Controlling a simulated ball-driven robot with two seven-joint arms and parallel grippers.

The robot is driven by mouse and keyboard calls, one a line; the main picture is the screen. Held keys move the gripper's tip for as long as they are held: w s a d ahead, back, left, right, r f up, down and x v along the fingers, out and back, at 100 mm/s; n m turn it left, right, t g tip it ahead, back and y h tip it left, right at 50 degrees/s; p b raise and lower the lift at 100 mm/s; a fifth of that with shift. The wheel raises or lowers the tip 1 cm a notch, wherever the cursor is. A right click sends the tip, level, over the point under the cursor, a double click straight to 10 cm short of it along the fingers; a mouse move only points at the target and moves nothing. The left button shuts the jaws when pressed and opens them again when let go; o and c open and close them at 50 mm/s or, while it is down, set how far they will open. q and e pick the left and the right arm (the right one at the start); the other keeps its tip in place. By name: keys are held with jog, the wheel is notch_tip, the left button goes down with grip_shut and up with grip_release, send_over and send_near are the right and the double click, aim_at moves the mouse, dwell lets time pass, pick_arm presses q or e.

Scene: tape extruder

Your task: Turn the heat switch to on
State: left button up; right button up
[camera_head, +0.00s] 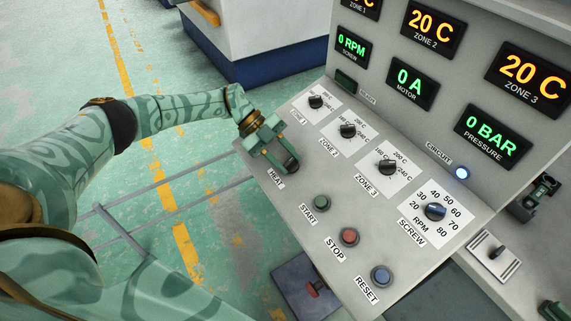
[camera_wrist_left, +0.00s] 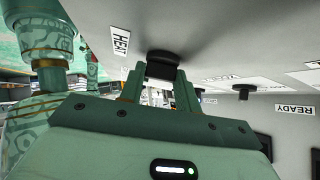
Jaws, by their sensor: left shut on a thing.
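The heat switch is a dark knob on the sloped grey panel, just above the HEAT label (camera_head: 278,181) in the head view. My left gripper (camera_head: 280,154) is at it, with its fingers shut on the knob, which they largely hide. In the left wrist view the black heat switch (camera_wrist_left: 162,66) sits between the two green fingertips of my left gripper (camera_wrist_left: 160,84), with the HEAT label (camera_wrist_left: 121,42) beside it. Which way the switch points cannot be made out. My right gripper is not in view.
Zone knobs (camera_head: 347,130) run along the panel above the heat switch. The start (camera_head: 321,202), stop (camera_head: 349,236) and reset (camera_head: 381,274) buttons lie below right. The display wall (camera_head: 410,60) rises behind. Open green floor (camera_head: 60,50) lies to the left.

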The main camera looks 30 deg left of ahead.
pick_arm(q)
jog(key=shift+w+m+g+y+b, duration=0.1)
jog(key=shift+m+g+y+b, duration=0.4)
jog(key=shift+m+b, duration=0.45)
jog(key=shift+d, duration=0.1)
jog(key=o, duration=1)
jog(key=b+v, duration=0.2)
jog(key=v, duration=1.4)
jog(key=shift+w+r+b, duration=0.1)
jog(key=shift+w+b, duration=0.05)
jog(key=shift+b, duration=0.25)
